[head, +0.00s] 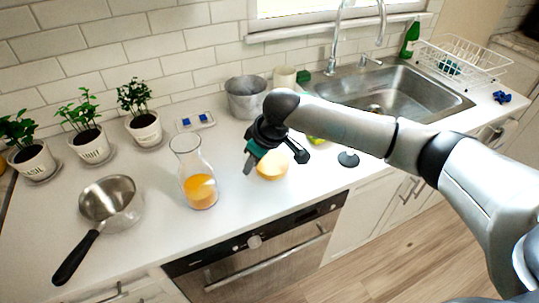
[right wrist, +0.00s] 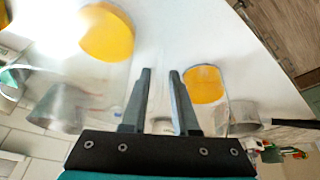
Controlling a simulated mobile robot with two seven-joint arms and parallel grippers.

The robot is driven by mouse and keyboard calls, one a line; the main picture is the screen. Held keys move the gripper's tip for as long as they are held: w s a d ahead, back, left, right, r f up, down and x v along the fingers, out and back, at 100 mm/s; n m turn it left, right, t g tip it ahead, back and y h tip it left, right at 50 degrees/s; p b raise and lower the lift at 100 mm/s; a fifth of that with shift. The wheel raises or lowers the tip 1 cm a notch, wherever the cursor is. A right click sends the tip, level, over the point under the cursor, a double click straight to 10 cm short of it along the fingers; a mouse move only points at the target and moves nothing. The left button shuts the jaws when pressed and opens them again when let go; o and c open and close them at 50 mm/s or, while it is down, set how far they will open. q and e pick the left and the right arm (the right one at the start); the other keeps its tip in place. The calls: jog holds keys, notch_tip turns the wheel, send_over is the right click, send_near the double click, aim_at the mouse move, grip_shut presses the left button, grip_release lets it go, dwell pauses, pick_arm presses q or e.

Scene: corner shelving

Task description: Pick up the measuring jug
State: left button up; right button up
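A clear vessel with orange contents (head: 272,166) stands on the counter just beyond my right gripper (head: 275,163). It appears to be the measuring jug; its clear walls hardly show and the arm partly hides it. In the right wrist view its orange contents (right wrist: 107,35) are at upper left, with faint red marks on the clear wall. My right gripper is open, with its fingers (right wrist: 160,72) apart and nothing clearly held between them. I cannot tell whether a finger touches the jug. My left gripper is not in view.
A glass carafe with orange liquid (head: 200,190) stands left of the gripper, with a steel saucepan (head: 108,203) farther left. A metal pot (head: 246,98) stands behind. Potted plants (head: 90,146) line the wall. The sink (head: 385,95) is at right.

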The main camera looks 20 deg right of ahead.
aim_at(249, 179)
jog(key=shift+b+x, duration=0.35)
jog(key=shift+x, duration=1.9)
jog(key=shift+c, duration=0.2)
grip_shut()
jog(key=shift+r, duration=0.1)
